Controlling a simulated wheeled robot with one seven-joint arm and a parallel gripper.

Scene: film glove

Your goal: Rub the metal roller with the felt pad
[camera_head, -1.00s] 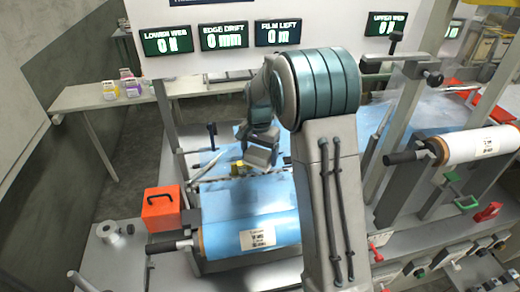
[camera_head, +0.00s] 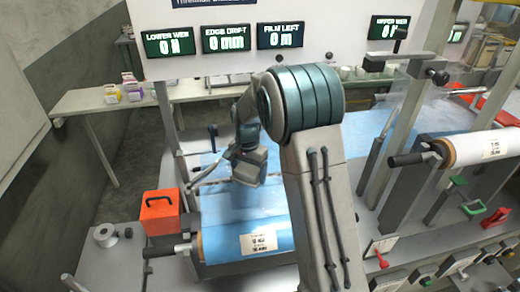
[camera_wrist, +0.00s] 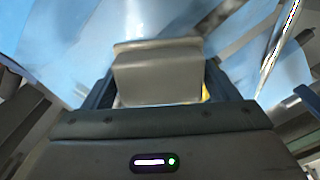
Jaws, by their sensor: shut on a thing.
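My gripper (camera_head: 247,176) is low over the blue film web, behind the blue film roll at the front. In the wrist view its two dark fingers are shut on a pale grey-beige block (camera_wrist: 157,78), which looks like the felt pad. A small yellow patch shows by the right finger. A slim metal bar (camera_head: 204,174), possibly the metal roller, lies just left of the gripper in the head view. A shiny rod (camera_wrist: 277,42) shows at the right in the wrist view. I cannot tell whether the pad touches any roller; my gripper hides that spot.
The blue film roll (camera_head: 247,240) with a white label lies in front. An orange box (camera_head: 160,212) stands to its left, with a grey spool (camera_head: 105,235) further left. A white roll (camera_head: 485,146) sits at the right. Posts and clamps crowd the right side.

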